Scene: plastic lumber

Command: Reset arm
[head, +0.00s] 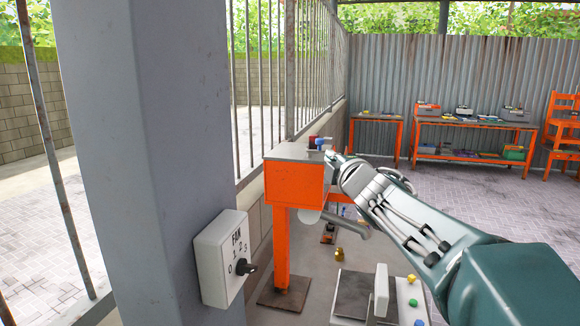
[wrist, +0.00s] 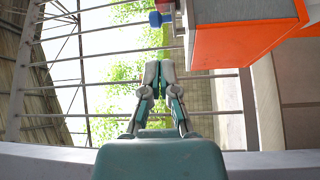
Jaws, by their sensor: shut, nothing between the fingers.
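My gripper (wrist: 158,68) is shut, with its two fingers side by side and nothing between them in the wrist view. In the head view my arm reaches in from the lower right, and its far end (head: 336,160) is by the right side of the orange box-topped stand (head: 295,183). Part of the gripper is hard to make out there. In the wrist view the orange box (wrist: 240,35) is to the upper right of the fingers, apart from them. A blue and red item (head: 319,142) is on top of the stand; it also shows in the wrist view (wrist: 160,18).
A grey pillar (head: 140,150) with a white fan switch box (head: 221,258) stands close on the left. A white and grey machine (head: 352,295) with coloured buttons is low in front. Orange tables (head: 378,117) and chairs (head: 562,125) stand far back. Paved floor at right is open.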

